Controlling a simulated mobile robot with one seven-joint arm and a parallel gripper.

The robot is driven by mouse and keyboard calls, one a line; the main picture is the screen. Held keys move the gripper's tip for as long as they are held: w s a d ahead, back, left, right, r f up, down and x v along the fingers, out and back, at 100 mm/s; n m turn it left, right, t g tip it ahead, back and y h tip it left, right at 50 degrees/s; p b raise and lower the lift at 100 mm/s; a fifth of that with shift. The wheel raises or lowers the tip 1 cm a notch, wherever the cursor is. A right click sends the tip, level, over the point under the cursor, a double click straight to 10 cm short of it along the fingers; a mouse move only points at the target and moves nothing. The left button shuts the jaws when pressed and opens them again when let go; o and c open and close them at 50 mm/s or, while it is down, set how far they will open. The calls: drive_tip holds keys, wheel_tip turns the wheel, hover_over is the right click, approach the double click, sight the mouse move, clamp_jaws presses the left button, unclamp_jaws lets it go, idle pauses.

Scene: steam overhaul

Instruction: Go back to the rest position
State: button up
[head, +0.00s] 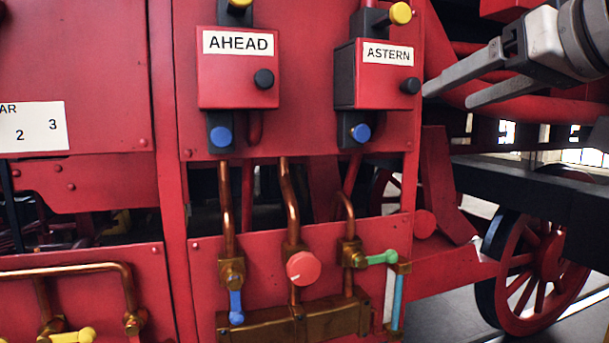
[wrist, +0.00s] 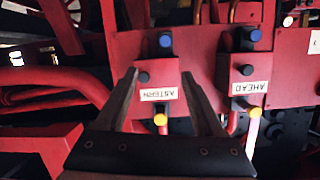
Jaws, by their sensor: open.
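My gripper (head: 445,93) is at the upper right of the head view, with its two grey fingers pointing left. The fingers are apart and nothing is between them. The nearest thing to the fingertips is the red ASTERN box (head: 373,80), and they look apart from it. In the wrist view, which shows the scene upside down, the open gripper (wrist: 160,85) frames the ASTERN box (wrist: 157,98) between its fingers. No rest position is marked in view.
The AHEAD box (head: 238,80) is left of ASTERN. Below are copper pipes, a red knob (head: 303,269), a blue lever (head: 236,306) and a green lever (head: 382,258). A red spoked wheel (head: 545,262) stands at the lower right. Red pipes (head: 540,108) run behind my gripper.

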drive_tip(key=s+a+f+g+h, duration=0.1)
drive_tip(key=s+f+g, duration=0.1)
drive_tip(key=f, duration=1)
drive_tip(key=s+a+f+m+g+h, duration=0.1)
drive_tip(key=s+a+f+g+h, duration=0.1)
drive_tip(key=f, duration=1.1)
drive_tip(key=s+a+f+g+h, duration=0.1)
drive_tip(key=s+f+g, duration=0.3)
drive_tip(key=f, duration=0.9)
drive_tip(key=shift+s+a+f+m+h, duration=0.2)
drive_tip(key=shift+s+m+h, duration=0.1)
drive_tip(key=shift+s, duration=0.65)
